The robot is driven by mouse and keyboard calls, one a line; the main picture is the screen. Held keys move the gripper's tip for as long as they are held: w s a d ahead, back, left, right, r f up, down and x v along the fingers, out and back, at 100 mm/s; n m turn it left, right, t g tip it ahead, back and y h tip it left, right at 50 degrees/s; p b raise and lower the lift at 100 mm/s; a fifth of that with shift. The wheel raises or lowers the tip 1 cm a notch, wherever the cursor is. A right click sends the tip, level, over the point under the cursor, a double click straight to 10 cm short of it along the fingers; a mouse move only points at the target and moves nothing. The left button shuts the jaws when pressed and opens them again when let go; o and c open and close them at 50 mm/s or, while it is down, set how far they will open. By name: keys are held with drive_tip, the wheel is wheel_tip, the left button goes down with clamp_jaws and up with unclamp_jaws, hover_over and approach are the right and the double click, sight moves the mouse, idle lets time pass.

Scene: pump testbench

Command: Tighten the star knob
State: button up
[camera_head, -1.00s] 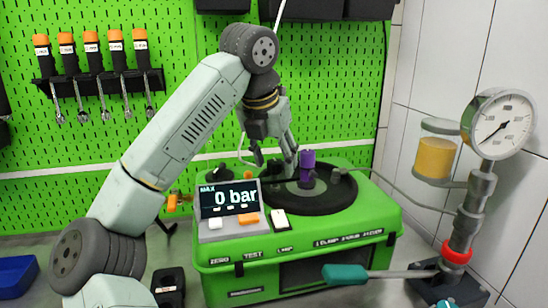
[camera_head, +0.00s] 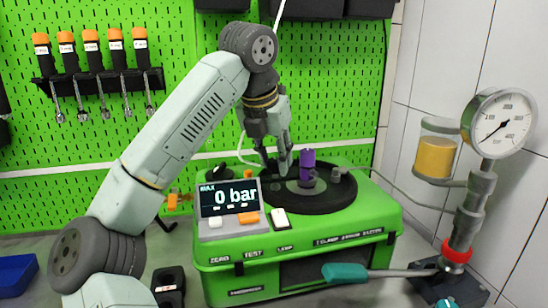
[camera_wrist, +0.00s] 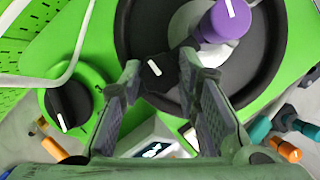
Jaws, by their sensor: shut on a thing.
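The star knob (camera_wrist: 160,72) is a small black lobed knob with a white mark, on the round black plate (camera_wrist: 140,20) in the wrist view. My gripper (camera_wrist: 159,68) points down at it, with one finger on either side, shut on the knob. In the head view my gripper (camera_head: 277,168) is low over the left part of the round black plate (camera_head: 325,200), and its fingers mostly hide the star knob. A purple cylinder (camera_head: 307,160) stands just right of my fingers, and it also shows in the wrist view (camera_wrist: 228,20).
A black rotary knob (camera_wrist: 68,103) sits left of my fingers.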

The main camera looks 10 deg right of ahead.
drive_tip(key=m+g+h, duration=0.1)
drive_tip(key=m, duration=0.3)
drive_tip(key=shift+w+a, duration=0.1)
drive_tip(key=shift+w, duration=0.05)
drive_tip(key=m+g, duration=0.1)
drive_tip(key=m, duration=0.1)
drive_tip(key=m+g, duration=0.1)
drive_tip(key=m, duration=0.2)
drive_tip(key=shift+w+m+h, duration=0.1)
drive_tip(key=shift+m+h, duration=0.2)
drive_tip(key=shift+h, duration=0.1)
drive_tip(key=m+g, duration=0.1)
drive_tip(key=m, duration=0.1)
drive_tip(key=m+g, duration=0.1)
drive_tip(key=m, duration=0.2)
drive_tip(key=shift+w+r+y, duration=0.1)
drive_tip(key=shift+w+y, duration=0.1)
drive_tip(key=shift+y, duration=0.1)
drive_tip(key=shift+m+g+y, duration=0.4)
drive_tip(key=shift+m+g, duration=0.4)
drive_tip(key=shift+m, duration=1.4)
drive_tip(key=o, duration=1.2)
drive_tip(key=shift+c, duration=0.2)
